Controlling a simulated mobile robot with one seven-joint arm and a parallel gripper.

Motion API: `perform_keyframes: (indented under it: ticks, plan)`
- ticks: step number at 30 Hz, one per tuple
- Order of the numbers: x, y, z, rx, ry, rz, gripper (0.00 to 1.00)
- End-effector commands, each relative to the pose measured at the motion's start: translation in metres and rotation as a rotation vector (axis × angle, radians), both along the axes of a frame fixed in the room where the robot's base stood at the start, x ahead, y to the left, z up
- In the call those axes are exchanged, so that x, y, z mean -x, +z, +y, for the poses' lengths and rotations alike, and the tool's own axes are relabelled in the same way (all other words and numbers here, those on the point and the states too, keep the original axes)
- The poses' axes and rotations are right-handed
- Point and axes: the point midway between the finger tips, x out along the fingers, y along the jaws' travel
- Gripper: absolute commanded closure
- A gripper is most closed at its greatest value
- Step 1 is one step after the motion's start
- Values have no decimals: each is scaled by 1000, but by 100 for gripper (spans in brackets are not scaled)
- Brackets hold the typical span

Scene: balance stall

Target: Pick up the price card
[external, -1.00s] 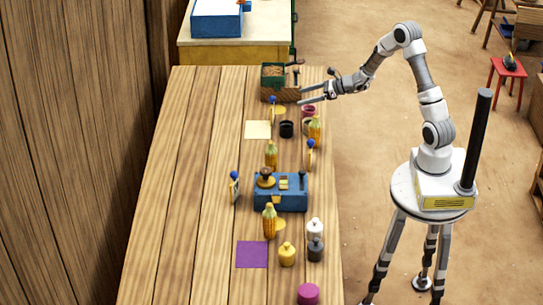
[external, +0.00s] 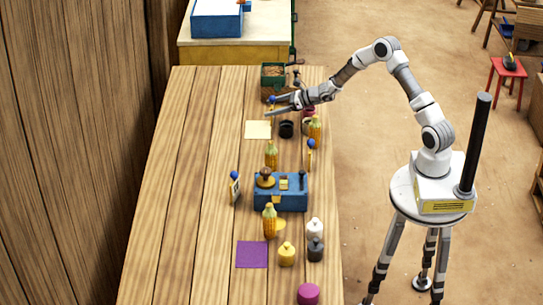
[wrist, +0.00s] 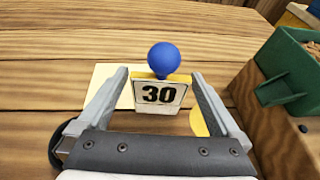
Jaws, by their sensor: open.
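A price card (wrist: 159,95) marked 30, white with a yellow top edge and a blue ball above, stands upright on the table in the wrist view. My gripper (wrist: 160,78) is open, with one finger on each side of the card and visible gaps between. In the external view my gripper (external: 268,106) is at the table's far end, and the card's blue ball (external: 272,99) shows beside the fingers. The rest of that card is mostly hidden there. Two similar blue-topped cards stand nearer, one at the right (external: 310,157) and one at the left (external: 235,187).
A green bin (wrist: 293,70) on a wooden block is close on the right. A cream sheet (external: 258,130) lies beside a black cup (external: 286,129). Corn cobs, a blue scale (external: 281,193) and small bottles stand nearer. The table's left side is clear.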

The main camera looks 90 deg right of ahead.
Motion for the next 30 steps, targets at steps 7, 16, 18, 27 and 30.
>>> perform_keyframes:
  ticks: [7,16,18,27,30]
  plan:
    - [-2,0,0,0,0,-1,0]
    - [-2,0,0,0,0,-1,52]
    - [-2,0,0,0,0,-1,65]
    - [-2,1,0,1,0,-1,72]
    - [-2,7,0,2,1,-2,72]
